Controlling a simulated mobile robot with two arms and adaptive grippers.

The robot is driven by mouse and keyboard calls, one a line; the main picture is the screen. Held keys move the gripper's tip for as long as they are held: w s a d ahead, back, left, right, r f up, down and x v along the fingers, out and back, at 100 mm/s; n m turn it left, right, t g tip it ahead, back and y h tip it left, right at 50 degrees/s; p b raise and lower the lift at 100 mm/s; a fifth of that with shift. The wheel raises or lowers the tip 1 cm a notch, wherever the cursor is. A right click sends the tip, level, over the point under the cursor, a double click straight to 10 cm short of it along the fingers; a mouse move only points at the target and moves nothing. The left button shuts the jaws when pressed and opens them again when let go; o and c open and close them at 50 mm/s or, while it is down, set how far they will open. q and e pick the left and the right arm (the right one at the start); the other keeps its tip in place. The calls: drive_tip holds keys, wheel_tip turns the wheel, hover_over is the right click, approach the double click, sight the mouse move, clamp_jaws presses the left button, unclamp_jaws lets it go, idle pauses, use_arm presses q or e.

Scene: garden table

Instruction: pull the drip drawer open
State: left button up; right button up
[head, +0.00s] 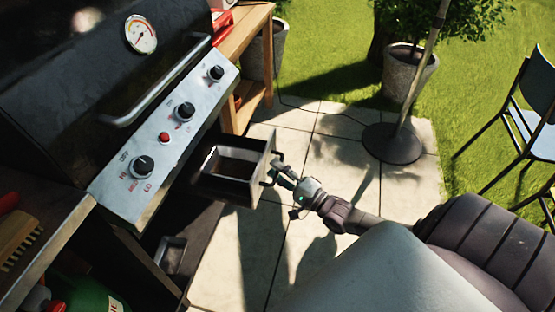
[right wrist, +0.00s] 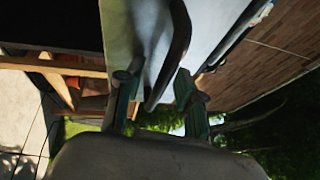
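The drip drawer (head: 226,188) sticks out from under the grill's control panel, and I can see into its open top. A dark bar handle (head: 269,170) is on its front. My right gripper (head: 280,172) is at this handle, coming from the right. In the right wrist view the handle (right wrist: 168,65) passes between the two fingers of the right gripper (right wrist: 156,88). The fingers are apart, with a visible gap between the left finger and the handle. My left gripper is not in view.
The black grill (head: 70,70) has a steel control panel (head: 160,135) with knobs above the drawer. A wooden side table (head: 243,35) stands behind. Paving (head: 255,245) in front of the drawer is clear. A parasol base (head: 393,143) and chair (head: 530,115) stand farther right.

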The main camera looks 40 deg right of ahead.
drive_tip(key=v, duration=1.2)
drive_tip(key=shift+r, duration=0.1)
